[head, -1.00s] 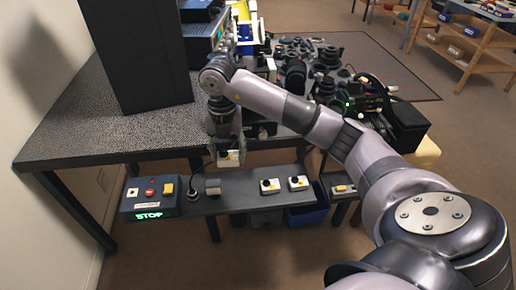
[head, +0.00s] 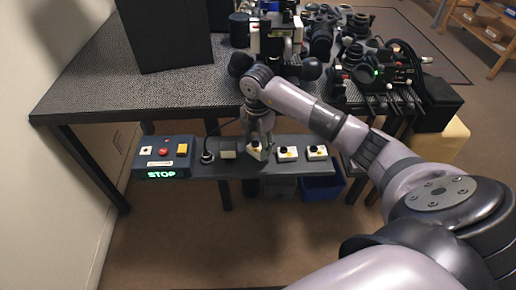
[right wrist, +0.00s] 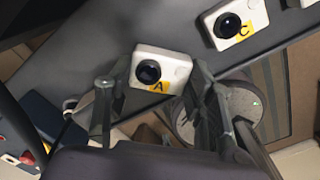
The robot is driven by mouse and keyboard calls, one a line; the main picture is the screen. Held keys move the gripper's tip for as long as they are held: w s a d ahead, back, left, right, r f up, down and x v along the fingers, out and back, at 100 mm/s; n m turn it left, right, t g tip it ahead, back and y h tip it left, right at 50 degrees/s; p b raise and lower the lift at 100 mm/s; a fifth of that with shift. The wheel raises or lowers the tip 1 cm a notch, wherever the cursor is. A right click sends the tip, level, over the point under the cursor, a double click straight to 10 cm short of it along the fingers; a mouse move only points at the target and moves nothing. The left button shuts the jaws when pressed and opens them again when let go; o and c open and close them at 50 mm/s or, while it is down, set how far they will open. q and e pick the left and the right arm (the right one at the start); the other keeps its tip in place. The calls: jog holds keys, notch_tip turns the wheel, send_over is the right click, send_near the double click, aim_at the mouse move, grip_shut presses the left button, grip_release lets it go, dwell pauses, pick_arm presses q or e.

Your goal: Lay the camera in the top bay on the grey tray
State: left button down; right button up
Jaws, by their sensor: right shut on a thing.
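My right gripper (head: 257,152) is shut on a small white camera (right wrist: 161,68) with a black lens and a yellow label "A". In the right wrist view the camera sits between the fingers (right wrist: 155,95), lens side visible. In the head view it is at the long grey tray (head: 240,170), between a pale block and another white camera. I cannot tell whether it touches the tray. I cannot make out which part of the tray is the top bay. My left gripper is not in view.
Two more white cameras (head: 286,153) (head: 316,152) stand on the tray to the right; the nearer is labelled "C" in the right wrist view (right wrist: 235,22). A pale block (head: 228,154) and a black knob (head: 207,156) are to the left, then a STOP box (head: 163,158).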

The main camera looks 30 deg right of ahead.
jog(key=shift+f, duration=1.15)
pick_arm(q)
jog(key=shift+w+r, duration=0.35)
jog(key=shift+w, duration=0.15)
pick_arm(e)
jog(key=shift+f, duration=0.1)
jog(key=o, duration=1.2)
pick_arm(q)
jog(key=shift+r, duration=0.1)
